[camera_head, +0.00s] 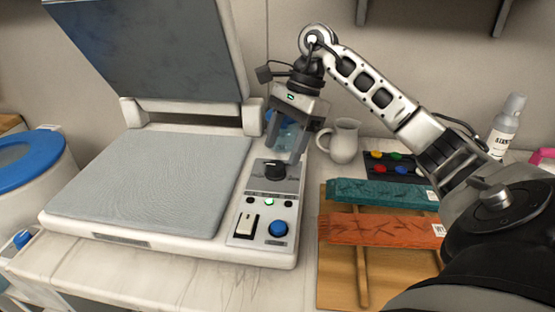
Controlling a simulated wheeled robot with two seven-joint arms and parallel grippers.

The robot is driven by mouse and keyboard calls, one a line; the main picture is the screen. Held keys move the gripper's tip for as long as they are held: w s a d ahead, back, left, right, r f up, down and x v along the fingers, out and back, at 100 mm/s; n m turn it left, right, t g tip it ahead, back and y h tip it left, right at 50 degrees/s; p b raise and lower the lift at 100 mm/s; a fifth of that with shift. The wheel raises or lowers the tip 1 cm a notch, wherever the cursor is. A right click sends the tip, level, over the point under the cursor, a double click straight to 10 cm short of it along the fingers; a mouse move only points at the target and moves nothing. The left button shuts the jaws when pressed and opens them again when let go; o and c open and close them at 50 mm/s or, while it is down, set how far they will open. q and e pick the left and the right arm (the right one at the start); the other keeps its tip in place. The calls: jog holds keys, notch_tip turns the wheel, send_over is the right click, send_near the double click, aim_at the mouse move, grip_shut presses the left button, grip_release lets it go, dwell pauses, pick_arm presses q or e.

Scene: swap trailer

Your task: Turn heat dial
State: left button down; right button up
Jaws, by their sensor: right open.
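The heat press (150,185) stands open on the counter, with its dark upper platen raised at the back left. Its control panel is on the right side. The black heat dial (275,168) sits on a grey plate on that panel, above a green light (268,202), a rocker switch (246,224) and a blue button (278,229). My right gripper (285,150) points down over the panel, open, with its fingers just behind and to the right of the dial. I cannot tell whether a finger touches the dial. My left gripper is not in view.
A white jug (344,142) stands right of the press. A tray of coloured paints (395,165) and teal and orange fabric pieces (385,231) on a wooden board (340,280) lie to the right. A spray bottle (506,125) stands behind. A blue-rimmed bin (28,160) is at the left.

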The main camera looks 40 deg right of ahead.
aim_at(276, 164)
jog(key=shift+x, duration=1.9)
jog(key=shift+w, duration=0.1)
jog(key=c, duration=1)
